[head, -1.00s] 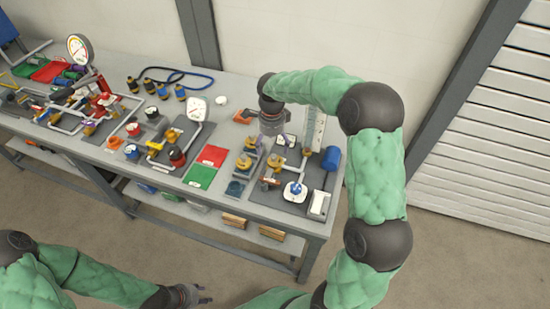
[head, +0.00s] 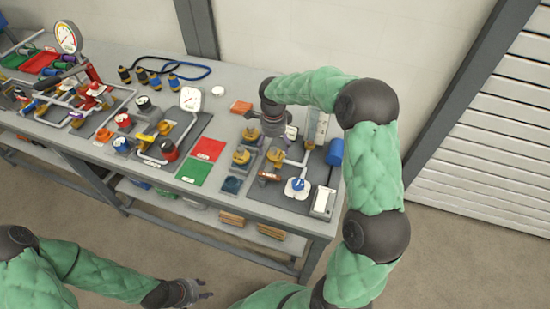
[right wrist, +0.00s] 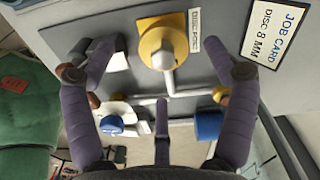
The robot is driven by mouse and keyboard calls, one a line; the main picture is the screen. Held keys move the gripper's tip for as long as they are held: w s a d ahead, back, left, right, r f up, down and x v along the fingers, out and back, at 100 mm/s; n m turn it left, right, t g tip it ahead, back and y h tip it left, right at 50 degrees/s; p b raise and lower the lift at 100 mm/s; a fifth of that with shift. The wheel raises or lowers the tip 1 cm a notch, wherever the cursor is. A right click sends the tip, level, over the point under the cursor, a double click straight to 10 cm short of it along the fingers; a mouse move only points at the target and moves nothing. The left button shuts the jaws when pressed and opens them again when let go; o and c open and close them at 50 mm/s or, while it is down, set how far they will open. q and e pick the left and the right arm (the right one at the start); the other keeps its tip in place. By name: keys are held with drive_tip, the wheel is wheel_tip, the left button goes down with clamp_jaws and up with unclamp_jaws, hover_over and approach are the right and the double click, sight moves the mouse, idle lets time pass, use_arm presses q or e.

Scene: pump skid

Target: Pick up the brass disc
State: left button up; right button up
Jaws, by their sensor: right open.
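My right gripper (head: 270,122) hangs over the right part of the bench, above a grey plate with fittings. In the right wrist view its fingers (right wrist: 160,74) are spread wide with nothing between them. A yellow-brass round piece (right wrist: 165,48) with a pale post sits on a pad between and beyond them, apart from both. A partly readable label (right wrist: 195,31) beside it starts with "DISC". Several brass-coloured round pieces (head: 241,155) stand on this side in the head view; I cannot tell which is the brass disc. My left gripper (head: 204,289) is open and empty, away from the bench.
A job card (right wrist: 277,32) reads "DISC 8 MM". A blue cylinder (right wrist: 208,124) and a blue-topped white valve (right wrist: 111,124) sit near the fingers. Red (head: 208,149) and green (head: 193,172) pads lie left of the plate. Pipework and gauges crowd the bench's left.

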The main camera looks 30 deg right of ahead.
sight(275, 155)
drive_tip(key=f+b, duration=0.1)
drive_tip(key=f, duration=0.5)
drive_tip(key=shift+d+b, duration=0.2)
drive_tip(key=shift+b, duration=0.15)
drive_tip(key=shift+r, duration=0.1)
drive_tip(key=c, duration=1.4)
